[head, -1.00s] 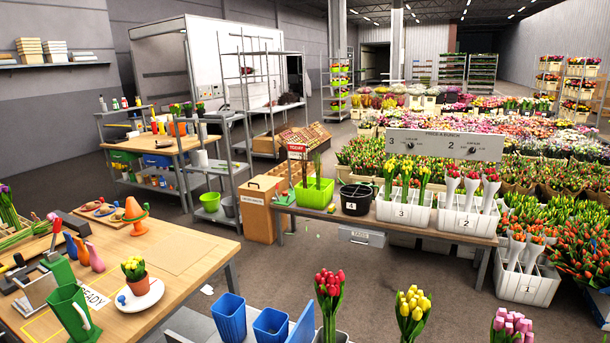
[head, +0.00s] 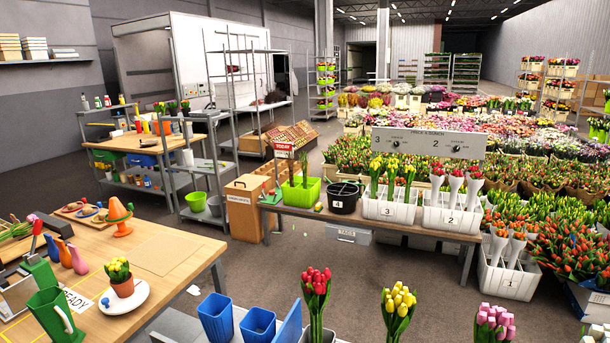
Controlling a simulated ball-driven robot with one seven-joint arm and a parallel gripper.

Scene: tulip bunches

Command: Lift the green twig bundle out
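Thin green stems (head: 304,168) stand upright in a lime green crate (head: 301,196) on the long bench, mid-picture; they are small, and I cannot tell for certain that they are the twig bundle. Other green stems (head: 14,231) lie at the left edge on the near wooden table, partly cut off by the picture edge. My gripper is not in view, so its state and its distance from the stems cannot be seen.
Right of the crate stand a black bucket (head: 343,205) and white crates of tulips (head: 388,211). A red "TODAY" sign (head: 284,147) is behind left. Blue bins (head: 216,318) and tulip bunches (head: 316,290) are in the foreground. Grey floor lies open before the bench.

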